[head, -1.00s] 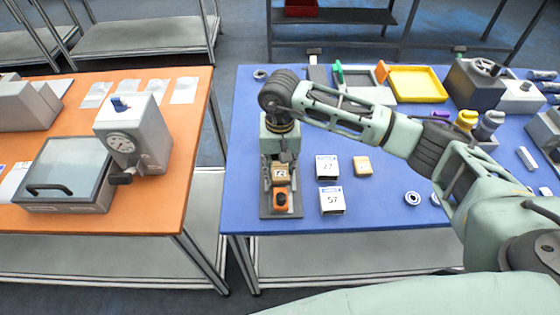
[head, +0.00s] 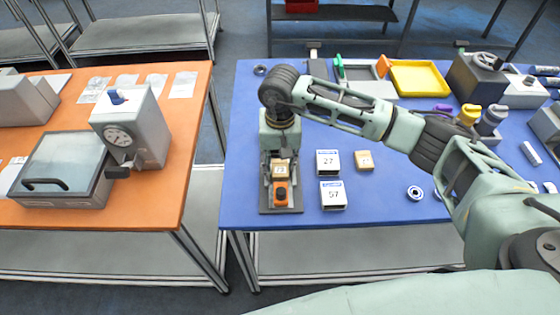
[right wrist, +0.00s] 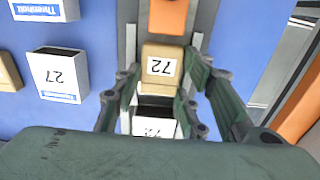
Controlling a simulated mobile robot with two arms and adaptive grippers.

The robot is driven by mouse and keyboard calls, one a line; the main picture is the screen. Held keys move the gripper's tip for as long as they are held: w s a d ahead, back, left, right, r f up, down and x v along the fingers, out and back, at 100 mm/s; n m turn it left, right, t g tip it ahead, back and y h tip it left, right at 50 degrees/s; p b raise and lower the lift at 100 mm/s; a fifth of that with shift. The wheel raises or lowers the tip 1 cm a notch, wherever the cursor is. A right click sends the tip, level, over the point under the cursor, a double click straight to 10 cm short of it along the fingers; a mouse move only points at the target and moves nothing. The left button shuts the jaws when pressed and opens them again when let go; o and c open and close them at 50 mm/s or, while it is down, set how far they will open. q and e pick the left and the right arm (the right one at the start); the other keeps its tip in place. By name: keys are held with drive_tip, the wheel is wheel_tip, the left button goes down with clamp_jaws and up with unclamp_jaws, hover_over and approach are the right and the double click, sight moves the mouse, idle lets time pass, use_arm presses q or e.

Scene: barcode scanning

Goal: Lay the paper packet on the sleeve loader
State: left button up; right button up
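The tan paper packet (head: 281,170) labelled 72 lies on the grey sleeve loader (head: 267,208), just behind the loader's orange part (head: 281,193). In the right wrist view the packet (right wrist: 161,58) lies between the rails, with a white sleeve box (right wrist: 154,122), also marked 72, beside it. My right gripper (right wrist: 163,80) points down over the loader. Its two fingers stand either side of the packet with narrow gaps, apparently open. The arm hides the back of the loader in the head view. My left gripper is out of view.
White boxes marked 27 (head: 328,163) and 57 (head: 333,195) and another tan packet (head: 364,161) stand right of the loader. A yellow tray (head: 419,80) is at the back. The blue table (head: 380,208) is bare at front. An orange table (head: 140,212) stands left.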

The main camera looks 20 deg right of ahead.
sight(280, 165)
drive_tip(key=shift+o, duration=0.9)
drive_tip(key=shift+f, duration=0.15)
drive_tip(key=shift+r+p, duration=0.5)
drive_tip(key=shift+p, duration=0.15)
drive_tip(key=shift+r+p, duration=0.4)
drive_tip(key=shift+p, duration=0.2)
drive_tip(key=shift+w+r+b, duration=0.1)
drive_tip(key=shift+r+b, duration=0.6)
drive_tip(key=shift+b, duration=0.15)
wheel_tip(280, 165, up, 10)
drive_tip(key=b, duration=0.2)
